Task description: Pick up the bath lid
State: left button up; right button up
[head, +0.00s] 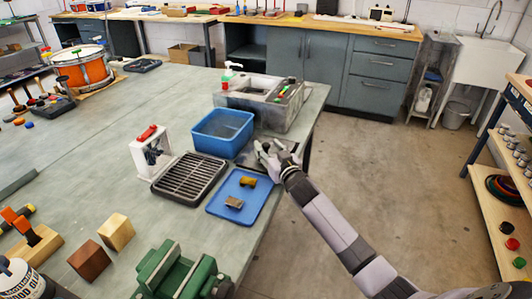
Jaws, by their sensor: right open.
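My right gripper (263,155) is open at the right edge of the bench, just right of the blue tub (222,131). The tub is open at the top, and its inside shows. A flat grey piece (246,157) lies beside the tub, under and behind my right gripper; it may be the bath lid, but the gripper hides much of it. I cannot tell whether the fingers touch it. My left gripper is not in view.
A grey basin unit (262,99) stands behind the tub. In front are a black grate tray (190,178), a blue tray (240,207) with two small parts, and a green vise (175,274). The bench's middle left is clear.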

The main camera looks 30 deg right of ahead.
grip_shut()
dwell(0.6)
